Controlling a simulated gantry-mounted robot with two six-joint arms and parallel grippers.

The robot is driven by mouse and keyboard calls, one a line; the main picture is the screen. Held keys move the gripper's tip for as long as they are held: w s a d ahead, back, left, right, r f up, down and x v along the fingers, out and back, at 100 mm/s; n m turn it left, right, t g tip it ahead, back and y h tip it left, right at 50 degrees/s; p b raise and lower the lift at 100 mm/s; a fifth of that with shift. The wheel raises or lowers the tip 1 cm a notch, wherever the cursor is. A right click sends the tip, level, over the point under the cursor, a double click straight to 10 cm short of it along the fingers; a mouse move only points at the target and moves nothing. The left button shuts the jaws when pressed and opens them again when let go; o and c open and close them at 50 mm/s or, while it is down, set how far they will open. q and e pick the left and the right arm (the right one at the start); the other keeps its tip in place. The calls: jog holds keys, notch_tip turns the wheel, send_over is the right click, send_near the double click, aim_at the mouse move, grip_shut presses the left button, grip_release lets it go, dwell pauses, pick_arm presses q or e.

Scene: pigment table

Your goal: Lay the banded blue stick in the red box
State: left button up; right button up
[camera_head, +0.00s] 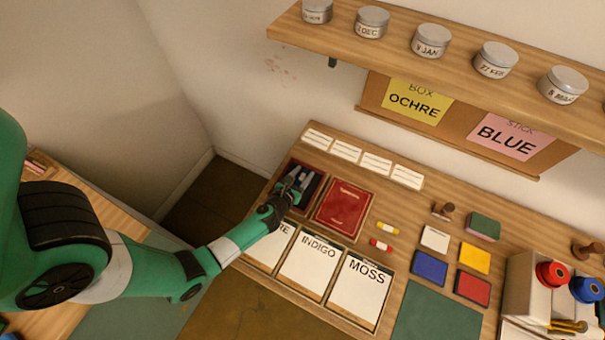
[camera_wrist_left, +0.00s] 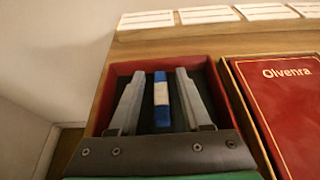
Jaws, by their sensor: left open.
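The banded blue stick (camera_wrist_left: 161,100) lies in the red box (camera_wrist_left: 105,100), in the left wrist view, lengthwise on the dark floor. It is blue with a pale band around its middle. My left gripper (camera_wrist_left: 159,76) is open, its two grey fingers inside the box, one on each side of the stick, with a visible gap on both sides. In the head view the gripper (camera_head: 292,189) reaches over the box (camera_head: 317,183) at the table's back left and hides most of its inside. I cannot make out the stick there. My right gripper is not in view.
A red lid-like panel marked Olvenra (camera_head: 345,209) lies right of the box. White label cards (camera_head: 361,157) line the back edge. Named cards, including MOSS (camera_head: 359,292), lie in front. Colour pads (camera_head: 430,268) and a spool box (camera_head: 520,290) stand right. A shelf (camera_head: 400,40) hangs above.

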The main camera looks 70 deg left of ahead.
pick_arm(q)
jog(key=shift+r, duration=0.25)
jog(key=shift+s+d+r+p, duration=0.1)
jog(key=shift+s+d+p, duration=0.15)
jog(key=shift+p, duration=0.05)
jog(key=p+v, duration=0.2)
jog(key=v, duration=0.9)
jog(key=shift+s+d, duration=0.1)
jog(key=shift+r, duration=0.1)
